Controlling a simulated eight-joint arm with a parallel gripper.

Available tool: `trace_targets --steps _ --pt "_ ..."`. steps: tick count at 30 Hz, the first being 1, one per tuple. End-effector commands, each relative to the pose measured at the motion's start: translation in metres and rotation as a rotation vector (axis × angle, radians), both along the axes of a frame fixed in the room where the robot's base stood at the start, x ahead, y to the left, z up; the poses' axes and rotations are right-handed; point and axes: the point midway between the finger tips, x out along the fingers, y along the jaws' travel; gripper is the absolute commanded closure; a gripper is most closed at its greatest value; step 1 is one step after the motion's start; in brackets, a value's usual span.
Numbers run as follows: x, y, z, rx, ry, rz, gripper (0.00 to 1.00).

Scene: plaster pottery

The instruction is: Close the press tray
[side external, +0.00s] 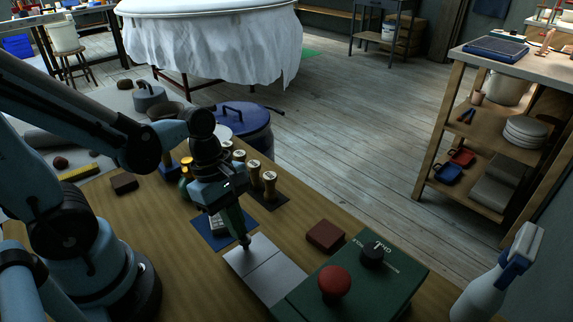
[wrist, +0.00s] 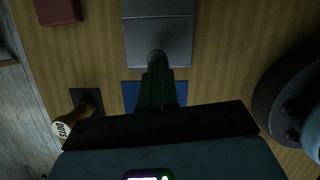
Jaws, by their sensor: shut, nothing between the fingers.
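The press is a dark green box (side external: 350,285) with a red knob and a black dial on top, at the front of the wooden table. Its flat grey tray (side external: 268,272) sticks out from the box toward my gripper. In the wrist view the tray (wrist: 158,32) lies straight ahead, with a small round grey knob (wrist: 157,58) at its near end. My gripper (side external: 243,236) is shut and empty, pointing down at that end. In the wrist view its fingertips (wrist: 158,72) are right at the knob; I cannot tell whether they touch it.
A reddish-brown block (side external: 325,236) lies beside the tray. A blue mat (side external: 208,237) lies behind my gripper, and several wooden stamps (side external: 270,184) stand on a dark mat nearby. A spray bottle (side external: 497,275) stands right of the press.

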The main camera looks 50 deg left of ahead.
Motion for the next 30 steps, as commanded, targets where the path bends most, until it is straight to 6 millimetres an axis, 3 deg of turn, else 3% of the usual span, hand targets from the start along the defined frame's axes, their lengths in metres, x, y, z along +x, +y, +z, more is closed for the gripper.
trace_targets --steps 18,30 --pt "-0.001 -0.094 0.0 0.0 0.0 -0.004 1.0" --pt "-0.001 -0.103 0.0 -0.001 0.0 0.001 1.0"
